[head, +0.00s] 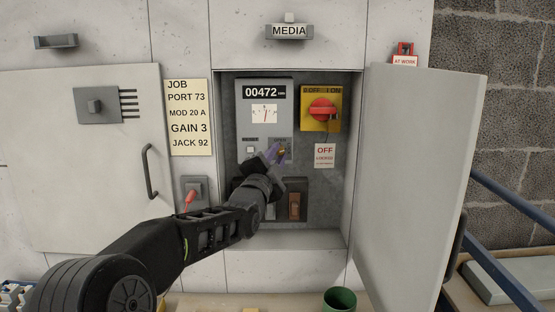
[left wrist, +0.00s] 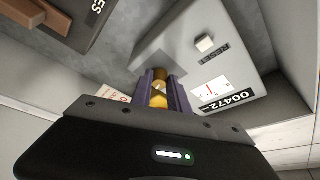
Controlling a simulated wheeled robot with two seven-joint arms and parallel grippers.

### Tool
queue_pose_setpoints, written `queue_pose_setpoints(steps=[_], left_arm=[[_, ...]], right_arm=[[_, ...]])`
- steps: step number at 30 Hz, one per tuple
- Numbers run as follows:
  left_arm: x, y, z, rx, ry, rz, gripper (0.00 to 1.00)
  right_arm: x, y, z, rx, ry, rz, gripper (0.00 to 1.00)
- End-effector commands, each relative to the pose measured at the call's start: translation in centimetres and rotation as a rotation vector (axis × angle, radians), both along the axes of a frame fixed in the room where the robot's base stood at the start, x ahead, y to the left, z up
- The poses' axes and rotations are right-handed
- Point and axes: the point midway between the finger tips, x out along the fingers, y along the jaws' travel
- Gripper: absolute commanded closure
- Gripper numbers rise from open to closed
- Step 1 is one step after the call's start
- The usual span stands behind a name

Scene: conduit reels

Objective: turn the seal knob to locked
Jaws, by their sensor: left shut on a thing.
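The seal knob (left wrist: 158,90) is a small brass-yellow piece at the lower part of the grey meter (head: 264,110). In the left wrist view it sits between the two purple fingers of my left gripper (left wrist: 160,93). In the head view my left gripper (head: 276,155) reaches into the open cabinet and is shut on the knob (head: 283,150), hiding most of it. The locked and open markings around the knob cannot be read clearly. My right gripper is not in view.
A red rotary switch on a yellow plate (head: 321,109) and an OFF tag (head: 325,155) are right of the meter. Dark breakers (head: 295,206) are below. The open cabinet door (head: 423,180) stands at the right. A green cup (head: 339,300) is in front.

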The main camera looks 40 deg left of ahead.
Motion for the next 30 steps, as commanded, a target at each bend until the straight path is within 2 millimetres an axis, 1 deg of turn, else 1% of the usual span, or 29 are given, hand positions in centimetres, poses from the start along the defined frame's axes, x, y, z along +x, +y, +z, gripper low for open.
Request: queue_pose_setpoints(steps=[6, 13, 20, 30], left_arm=[[-0.07, 0.10, 0.14, 0.139, 0.107, 0.000, 1.00], [-0.09, 0.12, 0.29, 0.236, 0.179, 0.000, 1.00], [-0.08, 0.10, 0.28, 0.271, 0.208, -0.001, 1.00], [-0.06, 0.08, 0.27, 0.274, 0.209, -0.001, 1.00]], right_arm=[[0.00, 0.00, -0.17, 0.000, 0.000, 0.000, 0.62], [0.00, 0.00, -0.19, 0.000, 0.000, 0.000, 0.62], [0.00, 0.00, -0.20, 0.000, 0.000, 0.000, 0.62], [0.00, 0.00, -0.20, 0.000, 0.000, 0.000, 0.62]])
